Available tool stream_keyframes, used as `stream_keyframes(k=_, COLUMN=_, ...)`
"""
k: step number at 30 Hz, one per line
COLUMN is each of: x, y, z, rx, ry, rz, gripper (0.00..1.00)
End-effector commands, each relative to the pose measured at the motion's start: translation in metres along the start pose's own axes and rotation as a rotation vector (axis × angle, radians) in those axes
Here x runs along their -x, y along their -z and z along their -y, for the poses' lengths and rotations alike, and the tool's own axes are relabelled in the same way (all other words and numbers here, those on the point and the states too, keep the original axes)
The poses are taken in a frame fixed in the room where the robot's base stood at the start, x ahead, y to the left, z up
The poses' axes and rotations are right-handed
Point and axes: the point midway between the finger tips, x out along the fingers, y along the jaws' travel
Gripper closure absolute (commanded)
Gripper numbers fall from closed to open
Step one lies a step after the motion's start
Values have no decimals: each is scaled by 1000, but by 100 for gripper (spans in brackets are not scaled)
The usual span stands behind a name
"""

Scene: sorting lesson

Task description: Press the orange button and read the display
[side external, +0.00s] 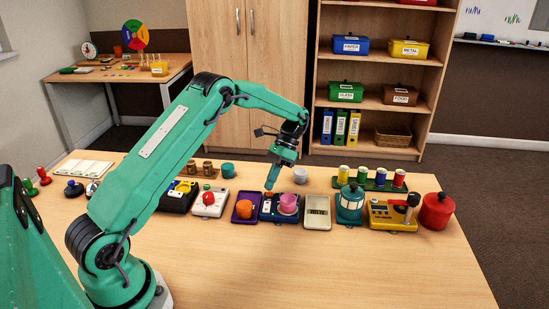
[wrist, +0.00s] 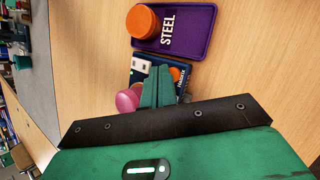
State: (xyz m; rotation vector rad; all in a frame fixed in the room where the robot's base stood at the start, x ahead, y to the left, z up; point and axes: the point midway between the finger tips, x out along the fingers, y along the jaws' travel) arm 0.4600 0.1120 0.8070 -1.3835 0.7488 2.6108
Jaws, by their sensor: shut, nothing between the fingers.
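The blue device (side external: 268,214) stands on the table with a pink cup-like piece (side external: 289,204) on it. In the wrist view the device (wrist: 150,57) shows a small white panel (wrist: 140,66) with dark marks too small to read. The orange button (wrist: 175,73) shows just beside my fingertips, partly covered by them. My gripper (side external: 270,186) points down over the device's left back part; its fingers are shut and empty.
A purple tray (wrist: 190,45) marked STEEL, bearing an orange cylinder (wrist: 142,22), lies close beside the device. A cream box (side external: 317,222) stands to its right, then a teal lantern-like object (side external: 350,205). A white cup (side external: 300,175) stands behind. The front of the table is clear.

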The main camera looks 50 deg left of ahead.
Motion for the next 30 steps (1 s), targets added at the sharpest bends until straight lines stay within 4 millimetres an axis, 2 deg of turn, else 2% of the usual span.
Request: stream_keyframes(k=30, x=-7, y=6, z=1, rx=0, ry=3, rz=2, gripper=100)
